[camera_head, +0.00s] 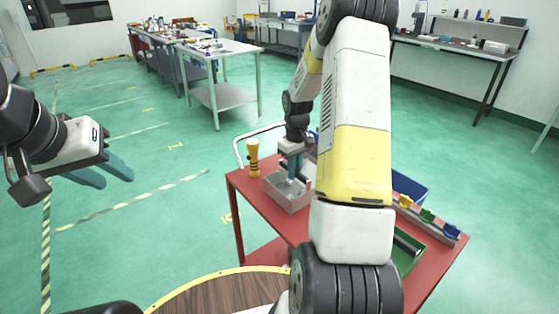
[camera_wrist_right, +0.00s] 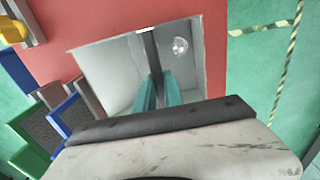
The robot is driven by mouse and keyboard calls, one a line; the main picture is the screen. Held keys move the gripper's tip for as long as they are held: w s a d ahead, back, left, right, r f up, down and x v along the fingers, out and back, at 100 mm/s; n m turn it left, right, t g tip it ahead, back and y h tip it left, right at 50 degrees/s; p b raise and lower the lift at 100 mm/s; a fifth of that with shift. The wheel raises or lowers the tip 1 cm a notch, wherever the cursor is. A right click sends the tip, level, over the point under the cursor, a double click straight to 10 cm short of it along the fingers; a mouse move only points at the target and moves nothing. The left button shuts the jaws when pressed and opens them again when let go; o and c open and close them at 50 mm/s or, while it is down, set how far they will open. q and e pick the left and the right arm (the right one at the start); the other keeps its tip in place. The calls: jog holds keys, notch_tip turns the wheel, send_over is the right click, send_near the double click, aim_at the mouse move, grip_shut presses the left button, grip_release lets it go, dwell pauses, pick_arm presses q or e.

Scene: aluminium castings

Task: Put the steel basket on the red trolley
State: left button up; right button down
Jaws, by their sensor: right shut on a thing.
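The steel basket (camera_head: 290,205) is a grey open box at the left part of the red trolley's (camera_head: 252,188) top. I cannot tell whether it rests on the top or hangs just above it. In the right wrist view the basket (camera_wrist_right: 103,66) has a bar-like handle (camera_wrist_right: 151,52) across its middle, and a small shiny round thing lies inside. My right gripper (camera_head: 292,170) is shut on the handle from above; its teal fingers (camera_wrist_right: 159,90) show in the wrist view. My left gripper (camera_head: 108,177) is open and empty, out over the floor at the left.
A yellow-topped object (camera_head: 253,157) stands behind the basket. A blue bin (camera_head: 409,188), a green bin (camera_head: 411,246) and a rail with coloured clamps (camera_head: 428,216) occupy the trolley's right side. A round wooden table (camera_head: 222,292) is near me. Workbenches stand behind.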

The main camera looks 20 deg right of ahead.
jog(key=c, duration=1.9)
grip_release()
jog(key=shift+f, duration=0.1)
jog(key=o, duration=0.4)
jog(key=shift+o, duration=0.2)
notch_tip(320, 180, up, 12)
jog(key=s+a+r+m+t, duration=0.1)
jog(key=s+a+r+t, duration=0.2)
jog(key=s+a+r, duration=0.65)
jog(key=s+a+r+m+t+y, duration=0.1)
jog(key=s+a+r, duration=0.1)
jog(key=s, duration=0.5)
jog(key=s+a+r+m+t+y, duration=0.1)
jog(key=s+a+r+t, duration=0.1)
jog(key=s, duration=0.6)
jog(key=shift+a+r, duration=0.5)
jog(key=shift+r, duration=0.2)
